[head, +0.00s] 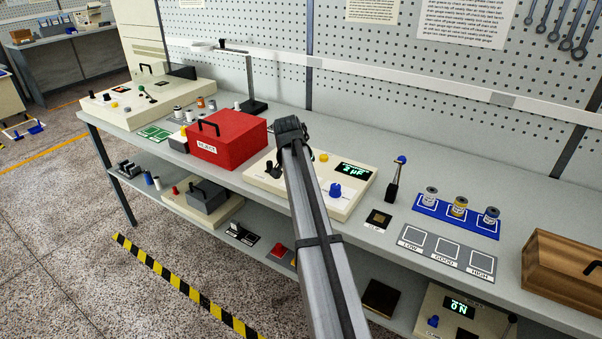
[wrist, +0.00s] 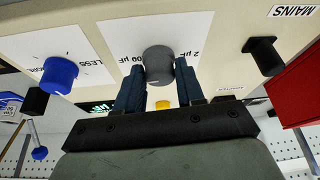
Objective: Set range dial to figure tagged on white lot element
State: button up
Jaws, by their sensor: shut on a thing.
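In the wrist view, my gripper (wrist: 159,80) has its two dark blue fingers around the grey range dial (wrist: 158,60) and is shut on it. Printed figures stand beside the dial: "2 µF" on one side and a partly hidden one ending in "00 µF" on the other. In the head view my arm hides the dial. The meter's display (head: 354,170) reads 2 µF. Three lot elements stand on the blue tray: one with a whitish band (head: 431,196), one yellow (head: 459,206), one blue (head: 491,216). No tag figure on them is readable.
On the meter, a blue knob (head: 336,190) and a yellow button (head: 323,157) sit near the dial; a black switch (wrist: 264,57) is by the MAINS label. A red box (head: 228,139) stands left. Pads marked LOW, GOOD and HIGH (head: 447,248) lie right, near a wooden box (head: 562,270).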

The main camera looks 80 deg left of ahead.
jog(key=shift+m, duration=0.6)
jog(key=o, duration=1)
jog(key=v, duration=1.3)
jog(key=shift+s+r, duration=0.35)
jog(key=shift+a, duration=0.1)
